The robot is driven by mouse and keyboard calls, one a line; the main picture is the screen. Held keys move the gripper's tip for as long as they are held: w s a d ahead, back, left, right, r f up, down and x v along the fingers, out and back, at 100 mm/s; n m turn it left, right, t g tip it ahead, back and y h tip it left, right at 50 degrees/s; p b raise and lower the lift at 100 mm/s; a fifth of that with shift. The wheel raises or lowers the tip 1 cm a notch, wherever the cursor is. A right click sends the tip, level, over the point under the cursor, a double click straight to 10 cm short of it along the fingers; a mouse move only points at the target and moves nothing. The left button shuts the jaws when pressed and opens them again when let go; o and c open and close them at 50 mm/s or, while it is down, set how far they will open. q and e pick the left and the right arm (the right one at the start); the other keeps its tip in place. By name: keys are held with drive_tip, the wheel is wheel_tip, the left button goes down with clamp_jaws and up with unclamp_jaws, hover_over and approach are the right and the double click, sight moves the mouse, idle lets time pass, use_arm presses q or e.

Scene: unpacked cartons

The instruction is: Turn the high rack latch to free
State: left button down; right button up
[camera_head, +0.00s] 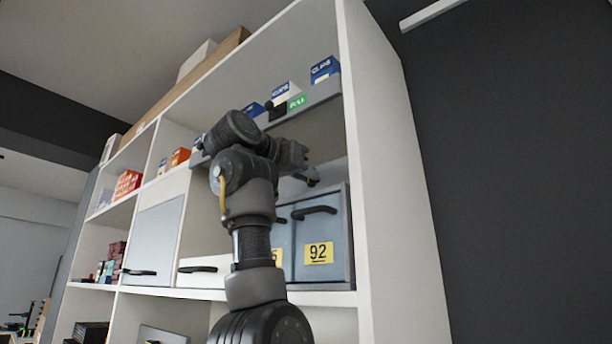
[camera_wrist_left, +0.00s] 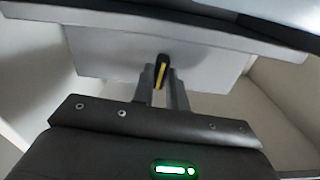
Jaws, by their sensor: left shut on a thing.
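The latch (camera_wrist_left: 162,72) shows in the left wrist view as a small dark handle with a yellow stripe. It stands in front of a pale grey panel (camera_wrist_left: 110,55). My left gripper (camera_wrist_left: 161,88) has its two fingers shut around the latch, one on each side. In the head view my left gripper (camera_head: 312,177) reaches up under the high grey rack (camera_head: 318,94). The latch cannot be made out there, and my arm covers part of the rack. My right gripper is not in view.
Several blue-and-white clip boxes (camera_head: 325,69) stand on the rack. Below is a grey bin with a yellow 92 label (camera_head: 318,253) and a dark handle. The white shelf side wall (camera_head: 385,180) rises close to the right of my gripper. Orange boxes (camera_head: 180,156) stand to the left.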

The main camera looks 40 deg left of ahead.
use_arm(q)
drive_tip(key=shift+w+f+n, duration=0.1)
drive_tip(key=shift+f+n, duration=0.05)
drive_tip(key=shift+n, duration=0.35)
drive_tip(key=c, duration=1.5)
unclamp_jaws()
drive_tip(key=shift+o, duration=0.5)
drive_tip(key=shift+d, duration=0.1)
